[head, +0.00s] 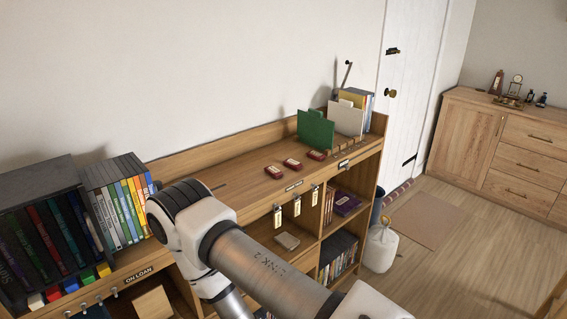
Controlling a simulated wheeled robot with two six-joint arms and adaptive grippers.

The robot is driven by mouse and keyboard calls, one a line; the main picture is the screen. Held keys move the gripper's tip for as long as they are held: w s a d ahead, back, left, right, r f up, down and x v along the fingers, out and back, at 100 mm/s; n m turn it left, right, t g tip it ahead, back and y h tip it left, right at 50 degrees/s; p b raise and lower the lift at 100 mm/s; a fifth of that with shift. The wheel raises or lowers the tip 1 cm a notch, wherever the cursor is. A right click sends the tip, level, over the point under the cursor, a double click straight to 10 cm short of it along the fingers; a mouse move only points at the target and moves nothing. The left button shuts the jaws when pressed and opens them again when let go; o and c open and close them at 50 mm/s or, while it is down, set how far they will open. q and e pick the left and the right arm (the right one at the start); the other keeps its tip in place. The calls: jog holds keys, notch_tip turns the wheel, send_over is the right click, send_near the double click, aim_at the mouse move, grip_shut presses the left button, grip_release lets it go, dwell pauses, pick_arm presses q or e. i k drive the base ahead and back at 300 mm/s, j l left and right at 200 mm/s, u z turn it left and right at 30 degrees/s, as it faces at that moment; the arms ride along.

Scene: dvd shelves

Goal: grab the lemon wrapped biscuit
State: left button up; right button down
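Three small dark red wrapped pieces lie in a row on top of the wooden shelf unit: a left one (274,172), a middle one (292,164) and a right one (317,155). Each seems to have a pale label, too small to read. I cannot tell whether any of them is the lemon wrapped biscuit. One of my arms crosses the lower middle of the head view, in front of the shelf unit. Neither gripper shows.
The shelf unit (235,168) carries DVD cases (118,200) at left and a green divider (315,130) with folders (346,118) behind the pieces. Keys with tags (297,205) hang on its front edge.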

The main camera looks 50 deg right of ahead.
aim_at(272, 171)
jog(key=z, duration=1.65)
jog(key=i+l+u, duration=0.1)
jog(key=l, duration=0.2)
jog(key=i+l, duration=0.25)
jog(key=i+l+u, duration=0.15)
jog(key=l, duration=0.25)
jog(key=i+l, duration=0.15)
jog(key=l, duration=0.2)
jog(key=i+l+u, duration=0.15)
jog(key=l, duration=0.2)
